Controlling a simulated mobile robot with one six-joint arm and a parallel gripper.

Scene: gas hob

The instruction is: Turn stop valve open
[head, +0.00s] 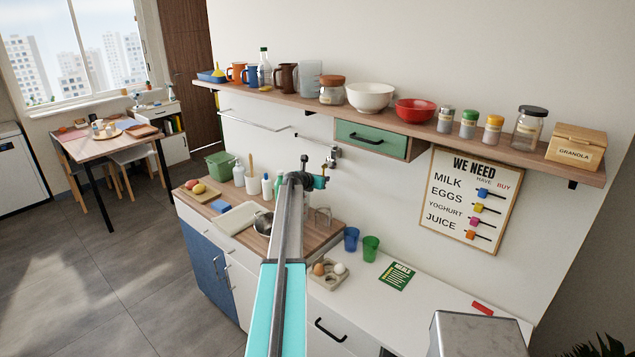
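My arm reaches from the bottom of the head view toward the wall above the wooden counter. My gripper (319,182) is at its far end, small and partly hidden by the arm, so I cannot tell whether it is open or shut. A small chrome fitting (333,155) is on the wall just above and beyond my gripper. It may be a tap or the stop valve; its handle position is too small to read. I cannot tell whether my gripper touches it. No other stop valve can be made out.
A wooden shelf (460,136) with jars, bowls and mugs runs along the wall above, with a green drawer (372,139) under it. A sink (236,218) and a pot (264,223) are left of my arm. Cups and an egg tray (327,274) stand right.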

